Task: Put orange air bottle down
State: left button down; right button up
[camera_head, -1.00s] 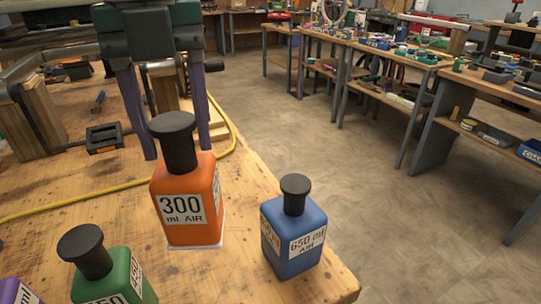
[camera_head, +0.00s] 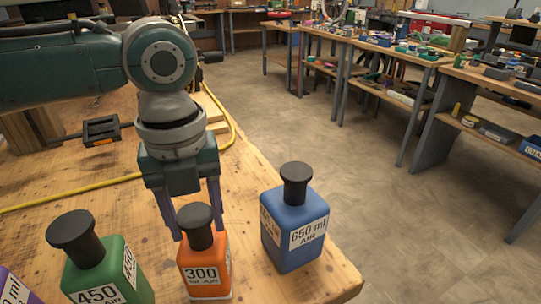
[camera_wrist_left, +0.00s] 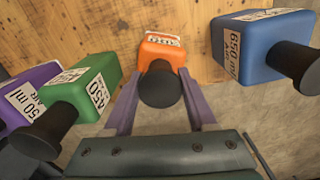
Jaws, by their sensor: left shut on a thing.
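The orange air bottle (camera_head: 205,270), labelled 300 ml AIR with a black stopper, is upright at bench level between the green bottle (camera_head: 108,270) and the blue bottle (camera_head: 295,232). Its base appears to be on the wooden bench, though contact is hard to judge. My left gripper (camera_head: 197,232) points down from above, shut on the orange bottle, with a purple finger on each side of its stopper. In the left wrist view the fingers (camera_wrist_left: 158,82) flank the black stopper and the orange body (camera_wrist_left: 160,52) shows beyond it. My right gripper is not in view.
A purple bottle (camera_head: 12,285) stands at the far left of the row, partly cut off. A yellow hose (camera_head: 90,198) crosses the wooden bench (camera_head: 250,180) behind the bottles. A black clamp (camera_head: 102,130) lies farther back. The bench's right edge is just past the blue bottle.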

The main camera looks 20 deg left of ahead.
pick_arm(q)
jog(key=c, duration=0.7)
grip_release()
jog(key=shift+f, duration=0.15)
jog(key=o, duration=0.5)
